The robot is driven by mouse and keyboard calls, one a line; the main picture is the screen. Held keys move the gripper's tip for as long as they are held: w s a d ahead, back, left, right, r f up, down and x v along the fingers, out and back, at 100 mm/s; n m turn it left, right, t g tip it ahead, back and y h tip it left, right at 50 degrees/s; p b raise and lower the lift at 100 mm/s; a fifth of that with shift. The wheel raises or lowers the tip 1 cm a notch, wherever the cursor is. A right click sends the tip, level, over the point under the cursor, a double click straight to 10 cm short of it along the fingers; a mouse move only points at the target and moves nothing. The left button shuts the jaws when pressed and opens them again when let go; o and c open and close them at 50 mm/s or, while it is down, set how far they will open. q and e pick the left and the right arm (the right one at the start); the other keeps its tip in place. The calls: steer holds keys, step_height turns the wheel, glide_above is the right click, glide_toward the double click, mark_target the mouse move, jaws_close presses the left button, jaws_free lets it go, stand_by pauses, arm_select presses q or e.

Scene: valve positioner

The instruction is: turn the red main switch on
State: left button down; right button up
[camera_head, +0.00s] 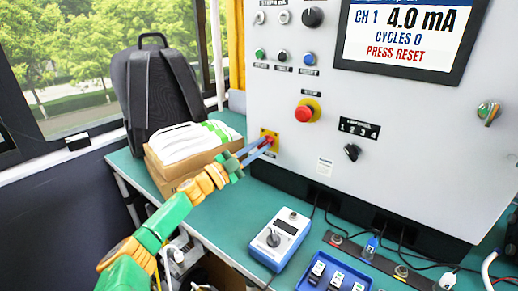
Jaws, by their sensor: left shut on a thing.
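The red main switch (268,141) sits on a small yellow plate at the lower left of the light grey panel (400,130). My left gripper (264,145) reaches it from the left, with its two long bluish fingers shut on the red handle. The fingers cover part of the switch, and its exact angle is hard to tell. My right gripper is not in view.
A red mushroom button (304,114) is up and right of the switch. A screen (410,36) reads 4.0 mA and PRESS RESET. A cardboard box (178,165) and backpack (158,88) stand left. A calibrator (280,238) and blue tray (333,272) are on the green bench.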

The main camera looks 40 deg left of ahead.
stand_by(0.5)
arm_select(q)
steer(key=c, duration=0.9)
jaws_free()
steer(key=shift+s+f, duration=0.3)
steer(key=shift+s, duration=0.2)
steer(key=v, duration=0.6)
steer(key=shift+a+r, duration=0.1)
steer(key=shift+r, duration=0.05)
